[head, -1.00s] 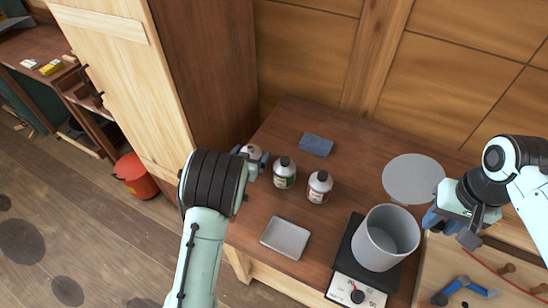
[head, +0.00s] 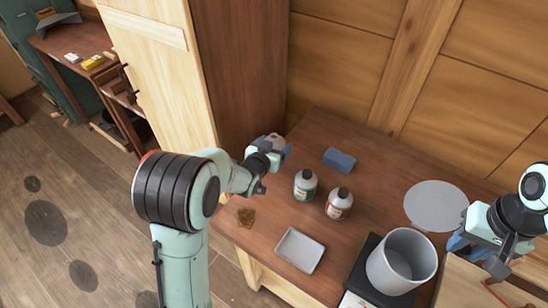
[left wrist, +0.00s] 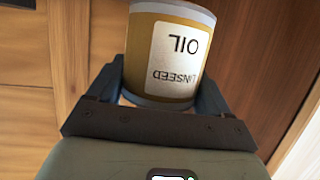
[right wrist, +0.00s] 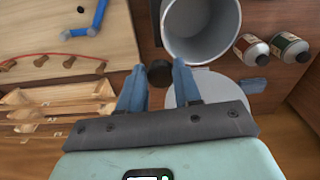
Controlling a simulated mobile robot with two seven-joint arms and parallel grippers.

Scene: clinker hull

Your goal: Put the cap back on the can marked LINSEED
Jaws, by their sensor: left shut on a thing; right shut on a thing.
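The can marked LINSEED (left wrist: 172,55) is yellow-brown with a pale label, which reads upside down in the left wrist view. My left gripper (head: 274,148) is shut on it, one finger on each side, near the table's left back corner by the cabinet. In the head view the can (head: 272,139) is mostly hidden by the gripper. Its opening cannot be made out. My right gripper (head: 462,242) is shut on a small round black cap (right wrist: 160,73), seen between its fingertips in the right wrist view. It is at the right, beside the grey pot.
A grey pot (head: 380,272) stands on a black scale (head: 350,268). A flat grey disc (head: 436,206) lies behind it. Two dark-capped bottles (head: 305,186) (head: 339,205), a blue block (head: 339,159), a shallow tray (head: 300,250) and a brown patch (head: 246,217) are on the table.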

